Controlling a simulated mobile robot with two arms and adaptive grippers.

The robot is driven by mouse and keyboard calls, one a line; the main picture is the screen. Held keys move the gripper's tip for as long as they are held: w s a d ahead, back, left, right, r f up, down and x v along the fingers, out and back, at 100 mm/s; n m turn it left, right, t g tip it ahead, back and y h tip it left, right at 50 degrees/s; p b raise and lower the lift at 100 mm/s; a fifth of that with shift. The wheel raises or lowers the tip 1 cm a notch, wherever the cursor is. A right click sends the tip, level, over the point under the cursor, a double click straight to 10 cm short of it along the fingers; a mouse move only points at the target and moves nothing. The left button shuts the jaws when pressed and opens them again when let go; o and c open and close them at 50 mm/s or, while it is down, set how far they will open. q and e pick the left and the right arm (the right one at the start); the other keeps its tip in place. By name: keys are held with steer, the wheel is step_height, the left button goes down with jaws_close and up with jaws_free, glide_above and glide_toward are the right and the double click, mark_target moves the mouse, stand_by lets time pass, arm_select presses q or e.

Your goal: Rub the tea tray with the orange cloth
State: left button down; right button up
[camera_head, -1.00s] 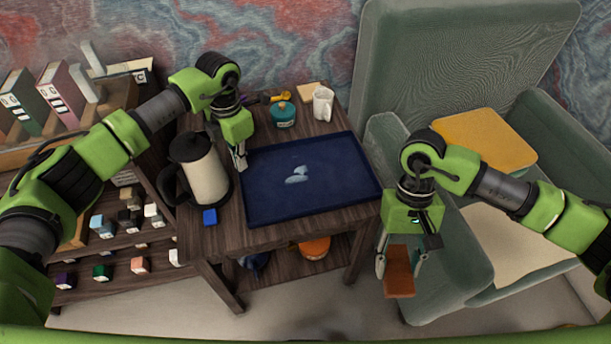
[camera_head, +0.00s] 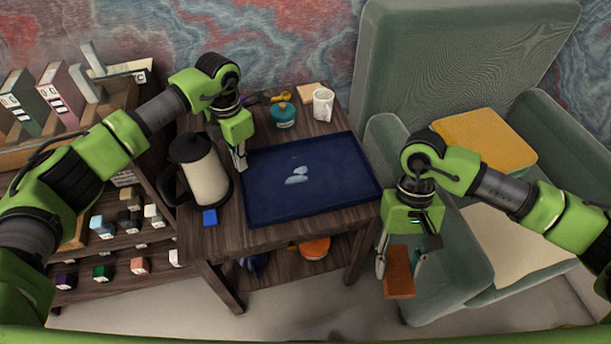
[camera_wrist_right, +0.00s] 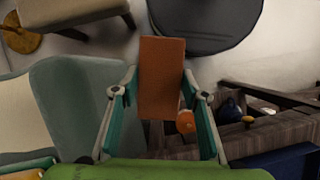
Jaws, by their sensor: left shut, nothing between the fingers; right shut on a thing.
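The dark blue tea tray (camera_head: 335,195) lies on the wooden table, with a pale whitish spot (camera_head: 297,175) near its middle. My right gripper (camera_head: 399,268) is shut on the orange cloth (camera_head: 399,280), a flat rectangular piece, and holds it in the air right of the table's front corner, apart from the tray. The cloth also shows between the fingers in the right wrist view (camera_wrist_right: 161,75). My left gripper (camera_head: 240,165) is shut and empty at the tray's left edge, beside the kettle; I cannot tell whether it touches the tray.
A white and black kettle (camera_head: 203,175) and a blue block (camera_head: 210,217) stand left of the tray. A teal pot (camera_head: 283,115) and a white cup (camera_head: 323,103) are behind it. A green armchair (camera_head: 455,265) is close to my right gripper. Shelves stand at the left.

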arm_select(q)
steer(key=shift+f+b, duration=0.55)
steer(key=shift+f, duration=0.3)
arm_select(e)
steer(key=shift+f, duration=0.55)
arm_select(q)
steer(key=shift+r, duration=0.1)
